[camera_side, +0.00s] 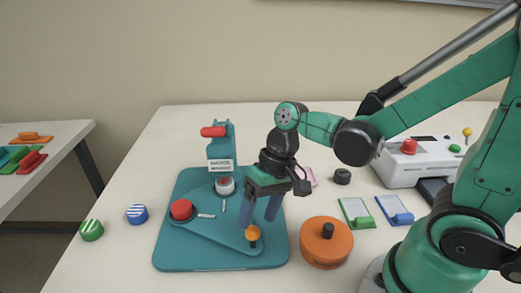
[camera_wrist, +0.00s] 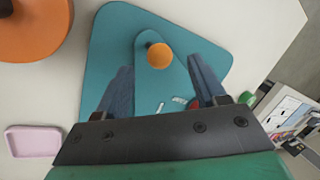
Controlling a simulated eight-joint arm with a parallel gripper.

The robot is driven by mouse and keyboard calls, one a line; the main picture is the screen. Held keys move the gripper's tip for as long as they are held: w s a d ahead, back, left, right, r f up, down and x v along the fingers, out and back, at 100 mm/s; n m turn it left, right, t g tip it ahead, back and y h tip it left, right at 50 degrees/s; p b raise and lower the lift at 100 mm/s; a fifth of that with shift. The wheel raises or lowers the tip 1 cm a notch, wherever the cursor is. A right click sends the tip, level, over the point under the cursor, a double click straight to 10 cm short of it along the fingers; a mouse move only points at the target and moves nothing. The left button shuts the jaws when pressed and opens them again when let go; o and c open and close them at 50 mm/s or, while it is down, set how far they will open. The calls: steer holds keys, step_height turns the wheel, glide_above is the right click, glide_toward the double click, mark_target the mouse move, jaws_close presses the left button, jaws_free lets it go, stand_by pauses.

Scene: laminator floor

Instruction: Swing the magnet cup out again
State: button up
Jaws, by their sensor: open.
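A teal press (camera_side: 220,150) with a red handle stands at the back of a teal base plate (camera_side: 170,248). A flat teal swing arm (camera_side: 215,229) lies over the plate, with a red cap (camera_side: 181,209) at its left and an orange ball knob (camera_side: 252,233) at its front right end. A silver cup with a red centre (camera_side: 225,186) sits under the press; I cannot tell whether it is the magnet cup. My gripper (camera_side: 256,219) points down, open and empty, at the knob. In the wrist view the knob (camera_wrist: 159,55) shows between the spread fingers, apart from both.
A round orange tin (camera_side: 326,243) stands right of the plate. Beyond it are a black knob (camera_side: 342,176), green and blue clip trays (camera_side: 357,213) and a white laminator (camera_side: 400,168). Striped green (camera_side: 92,230) and blue (camera_side: 137,214) buttons lie left. A pink tray (camera_wrist: 33,141) is nearby.

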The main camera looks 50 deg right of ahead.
steer(key=shift+x, duration=1.3)
jaws_close()
stand_by(0.5)
